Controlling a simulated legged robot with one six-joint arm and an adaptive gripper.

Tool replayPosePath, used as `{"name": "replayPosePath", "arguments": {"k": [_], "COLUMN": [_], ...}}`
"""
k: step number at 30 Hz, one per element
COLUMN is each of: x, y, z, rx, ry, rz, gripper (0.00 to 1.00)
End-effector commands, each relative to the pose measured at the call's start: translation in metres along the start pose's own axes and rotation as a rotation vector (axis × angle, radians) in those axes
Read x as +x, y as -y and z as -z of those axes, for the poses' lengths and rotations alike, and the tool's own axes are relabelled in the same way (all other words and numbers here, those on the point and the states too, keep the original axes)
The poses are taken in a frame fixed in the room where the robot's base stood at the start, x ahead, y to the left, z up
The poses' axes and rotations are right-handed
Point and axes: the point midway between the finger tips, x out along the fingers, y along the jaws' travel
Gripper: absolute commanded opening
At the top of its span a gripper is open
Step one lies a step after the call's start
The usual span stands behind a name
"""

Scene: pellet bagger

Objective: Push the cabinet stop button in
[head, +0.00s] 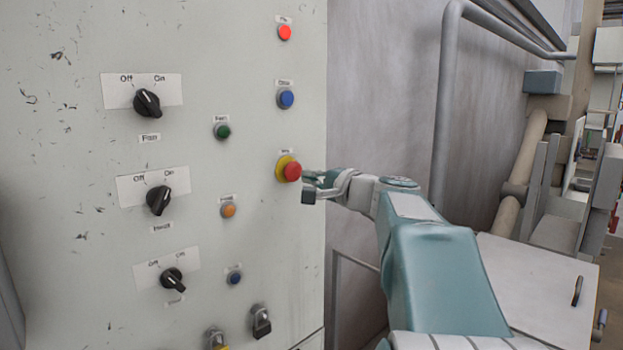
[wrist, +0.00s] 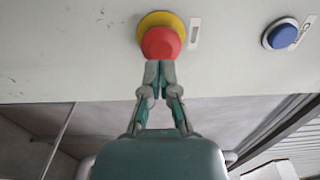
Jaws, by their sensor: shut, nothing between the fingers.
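The stop button is a red mushroom head (head: 292,172) on a yellow collar, on the right side of the pale cabinet panel (head: 60,240). In the wrist view the red button (wrist: 161,42) stands out from its yellow ring at top centre. My gripper (head: 306,180) is at the right of the button in the head view, its fingers pointing at it. In the wrist view my gripper (wrist: 160,66) is shut and empty, its tips at the lower edge of the red head. I cannot tell whether they touch it.
A blue button (head: 286,98) and a red lamp (head: 285,32) sit above the stop button. Green (head: 222,132) and orange (head: 229,210) buttons and black rotary knobs (head: 147,103) are to the left. Padlocks (head: 261,322) hang below. A grey pipe (head: 447,110) stands right of the cabinet.

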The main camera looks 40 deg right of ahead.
Motion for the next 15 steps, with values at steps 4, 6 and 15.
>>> {"name": "replayPosePath", "arguments": {"k": [4,6,15], "x": [-0.008,-0.016,-0.057], "y": [0.000,0.001,0.001], "z": [0.002,0.001,0.002], "rx": [-0.001,-0.002,-0.002], "ry": [-0.004,-0.004,-0.007], "rz": [0.000,0.000,0.000], "gripper": [0.00,0.00,0.00]}}
